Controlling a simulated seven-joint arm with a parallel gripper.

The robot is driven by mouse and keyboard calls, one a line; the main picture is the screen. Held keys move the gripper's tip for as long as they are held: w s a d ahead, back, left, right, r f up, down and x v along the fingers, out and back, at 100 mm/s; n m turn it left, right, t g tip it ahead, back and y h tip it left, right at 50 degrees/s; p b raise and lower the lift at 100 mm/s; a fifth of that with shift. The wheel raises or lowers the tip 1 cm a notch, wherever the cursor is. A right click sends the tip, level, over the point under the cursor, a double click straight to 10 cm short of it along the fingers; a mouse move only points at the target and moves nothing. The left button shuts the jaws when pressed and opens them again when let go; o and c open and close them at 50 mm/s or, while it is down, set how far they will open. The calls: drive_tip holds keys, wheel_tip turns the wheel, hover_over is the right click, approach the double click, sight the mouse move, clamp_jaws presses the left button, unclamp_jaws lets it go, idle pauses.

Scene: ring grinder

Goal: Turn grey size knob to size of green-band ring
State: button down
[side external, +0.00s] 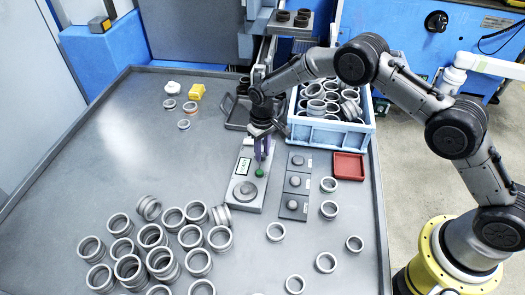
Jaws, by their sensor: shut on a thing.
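A grey control box (269,194) stands at the middle of the table, with a small green-lit display (243,166) at its far left. A large round grey knob (245,191) sits on its near part. A small green knob (259,173) sits beyond it, to the right. My gripper (260,167) points down with its purple fingers at the green knob, apart from the large grey knob. The fingers look closed on the green knob, though the contact is small in view. The display's figures are too small to read.
A dark panel (288,216) with three grey knobs lies right of the box. A red tray (348,166) and a blue-white crate (331,134) of rings stand beyond. Many loose grey rings (130,268) crowd the front left.

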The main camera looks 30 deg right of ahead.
drive_tip(key=shift+n, duration=0.4)
drive_tip(key=c, duration=0.7)
unclamp_jaws()
drive_tip(key=shift+o, duration=0.2)
wheel_tip(320, 180, up, 14)
